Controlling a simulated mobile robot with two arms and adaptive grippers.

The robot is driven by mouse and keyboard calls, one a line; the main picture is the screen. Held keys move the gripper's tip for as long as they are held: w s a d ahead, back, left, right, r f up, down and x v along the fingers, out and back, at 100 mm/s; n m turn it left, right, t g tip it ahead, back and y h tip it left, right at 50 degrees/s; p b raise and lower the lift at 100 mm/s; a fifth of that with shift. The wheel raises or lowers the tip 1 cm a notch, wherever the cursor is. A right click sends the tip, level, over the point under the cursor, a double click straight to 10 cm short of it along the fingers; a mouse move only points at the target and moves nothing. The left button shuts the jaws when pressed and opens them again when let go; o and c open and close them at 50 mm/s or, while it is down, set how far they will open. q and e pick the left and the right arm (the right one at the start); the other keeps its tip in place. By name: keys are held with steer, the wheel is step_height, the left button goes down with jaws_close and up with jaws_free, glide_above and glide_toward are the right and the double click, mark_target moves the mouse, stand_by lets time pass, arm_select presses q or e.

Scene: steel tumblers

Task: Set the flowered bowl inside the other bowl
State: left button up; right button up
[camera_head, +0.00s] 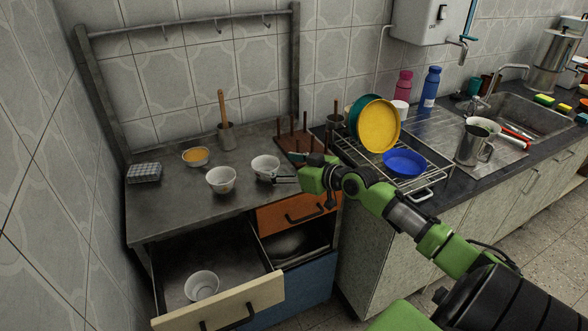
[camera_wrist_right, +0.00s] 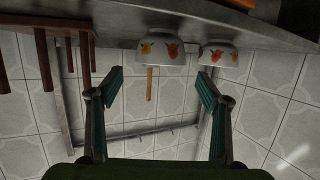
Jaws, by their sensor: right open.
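A white bowl (camera_head: 265,166) stands upright on the steel table near its right side. A second white bowl (camera_head: 221,180) stands to its left, apart from it. In the right wrist view, which is upside down, both the nearer bowl (camera_wrist_right: 163,52) and the other bowl (camera_wrist_right: 218,54) show orange and red flowers. Another white bowl (camera_head: 201,286) sits in the open drawer. My right gripper (camera_head: 288,171) is open and empty, just right of the nearer bowl. In its wrist view the fingers (camera_wrist_right: 158,88) are spread, with that bowl ahead between them. My left gripper is not in view.
A bowl with yellow contents (camera_head: 195,156), a mortar with a wooden pestle (camera_head: 226,136) and a grey box (camera_head: 145,172) stand on the table. A wooden peg rack (camera_head: 296,147) is close behind my gripper. The drawer (camera_head: 225,306) sticks out in front. The table's front left is clear.

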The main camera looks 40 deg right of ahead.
steer(key=shift+v, duration=2.6)
steer(key=shift+f, duration=0.1)
